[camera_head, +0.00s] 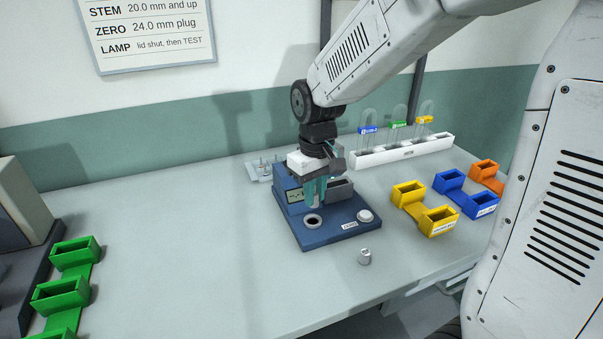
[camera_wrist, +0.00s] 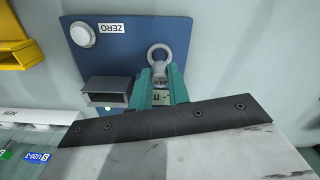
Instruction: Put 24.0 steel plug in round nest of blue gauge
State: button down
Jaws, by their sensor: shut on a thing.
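The blue gauge (camera_head: 328,236) stands mid-bench with a display and a dark grey box (camera_head: 341,190) behind. Its round nest (camera_head: 313,220) is a pale ring with a dark hole at the front left; it also shows in the wrist view (camera_wrist: 160,47). My gripper (camera_head: 315,204) is over the gauge, behind the nest and left of the grey box. A steel plug (camera_head: 365,257) stands upright on the bench in front of the gauge. I cannot read its size.
A pale tray (camera_head: 261,171) with small steel pieces lies behind the gauge. Yellow (camera_head: 410,205), blue (camera_head: 464,194) and orange bins (camera_head: 487,175) stand right, green bins (camera_head: 73,270) far left. The bench between is clear.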

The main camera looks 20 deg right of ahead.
aim_at(313, 222)
jog(key=shift+w+f, duration=0.1)
jog(key=shift+w, duration=0.35)
jog(key=shift+f, duration=2.45)
jog(key=shift+s+f, duration=0.1)
jog(key=shift+f, duration=0.05)
jog(key=shift+s+f, duration=0.1)
jog(key=c, duration=1.3)
grip_release()
jog(key=shift+o, duration=0.2)
jog(key=shift+f, duration=0.1)
